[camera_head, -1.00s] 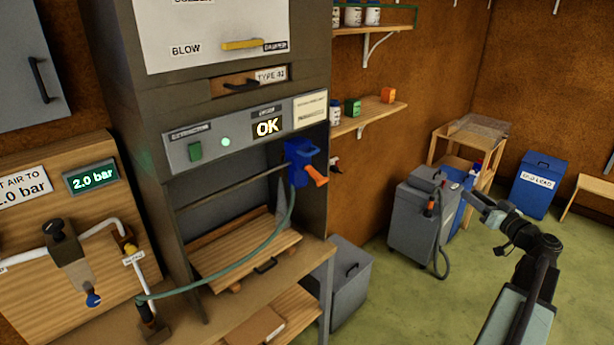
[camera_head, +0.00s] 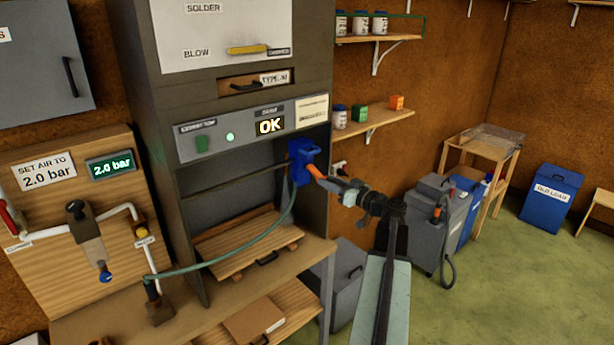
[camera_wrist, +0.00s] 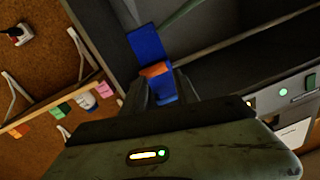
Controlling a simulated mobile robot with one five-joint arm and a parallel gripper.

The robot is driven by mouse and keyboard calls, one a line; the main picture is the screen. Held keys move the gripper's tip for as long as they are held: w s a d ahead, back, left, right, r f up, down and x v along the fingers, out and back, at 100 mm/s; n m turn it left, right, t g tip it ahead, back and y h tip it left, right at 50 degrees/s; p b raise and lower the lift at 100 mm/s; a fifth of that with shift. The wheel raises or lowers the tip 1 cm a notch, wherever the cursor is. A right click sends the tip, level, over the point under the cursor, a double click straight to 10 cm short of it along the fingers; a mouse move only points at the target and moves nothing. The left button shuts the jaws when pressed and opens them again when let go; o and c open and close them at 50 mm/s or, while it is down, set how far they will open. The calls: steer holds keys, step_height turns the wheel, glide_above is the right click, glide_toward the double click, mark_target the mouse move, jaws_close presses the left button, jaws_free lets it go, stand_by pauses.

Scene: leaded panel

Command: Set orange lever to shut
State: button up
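The orange lever (camera_head: 315,171) sticks out of a blue valve body (camera_head: 301,160) on the right front post of the grey cabinet. It slants down and to the right, toward my gripper. My gripper (camera_head: 332,183) is at the lever's outer end. In the wrist view, the orange lever (camera_wrist: 155,70) shows just past my fingertips (camera_wrist: 161,88), with the blue body (camera_wrist: 147,42) behind it. The two dark fingers stand apart, with blue and orange visible between them. I cannot tell whether either finger touches the lever.
A green hose (camera_head: 250,250) runs from the blue body to a fitting on the bench. A thin bar (camera_head: 235,180) crosses the cabinet opening. Wall shelves (camera_head: 375,125) stand behind to the right. A grey machine (camera_head: 425,222) and open green floor lie right of my arm.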

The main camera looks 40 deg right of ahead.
mark_target(317, 172)
steer(key=w, duration=0.7)
steer(key=shift+d, duration=0.4)
jaws_close()
stand_by(1.1)
